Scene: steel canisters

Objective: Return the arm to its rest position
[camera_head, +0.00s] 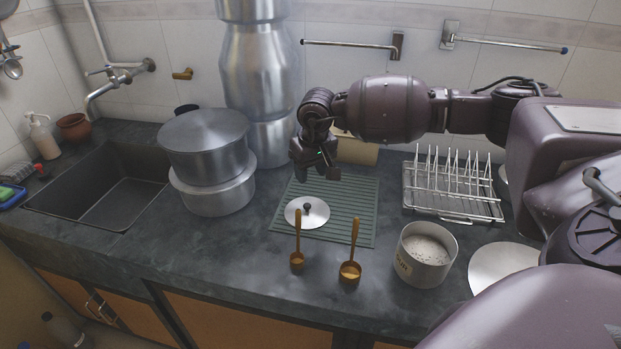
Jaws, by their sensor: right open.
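My right arm comes in from the right and stretches over the counter. Its gripper (318,174) hangs above the back of the green ribbed mat (352,205), open and empty. A steel lid with a dark knob (307,212) lies on the mat's left part, apart from the gripper. An open steel canister (424,255) with pale contents and a label stands to the right of the mat's front. My left gripper is not in view.
Two wooden ladles (297,258) (350,270) stand at the counter front. Stacked steel pots (205,150) and tall steel canisters (258,75) stand left of the gripper. A dish rack (453,190) is at right, near a round steel disc (500,264). A sink (105,190) lies left.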

